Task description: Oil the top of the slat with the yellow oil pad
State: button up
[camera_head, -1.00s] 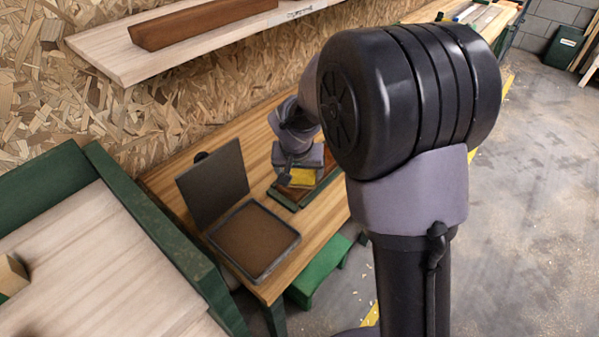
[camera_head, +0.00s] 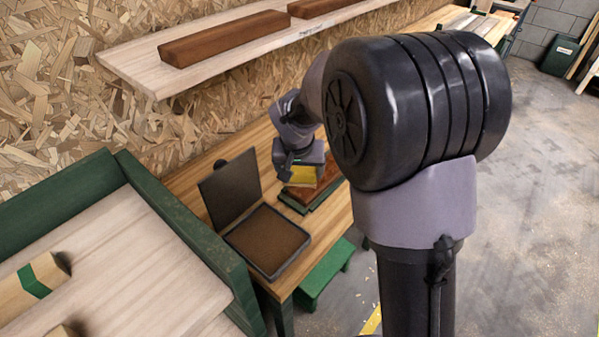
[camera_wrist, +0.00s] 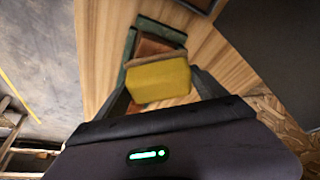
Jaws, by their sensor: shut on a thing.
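My gripper (camera_wrist: 160,88) is shut on the yellow oil pad (camera_wrist: 157,82), which has a brown layer along one edge. The pad also shows below my gripper in the head view (camera_head: 302,176). The reddish-brown slat (camera_head: 328,176) lies in a green holder (camera_head: 294,203) on the wooden bench. In the wrist view the slat (camera_wrist: 152,47) is partly hidden behind the pad. The pad is over the slat's near end; I cannot tell whether they touch.
An open dark case (camera_head: 270,240) with a brown inside stands left of the slat on the bench (camera_head: 200,176), its lid raised. A shelf (camera_head: 135,72) with brown boards (camera_head: 225,38) runs above. A green stool (camera_head: 325,272) is below the bench.

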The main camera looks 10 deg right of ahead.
jog(key=shift+r+p, duration=0.75)
jog(key=shift+r, duration=0.5)
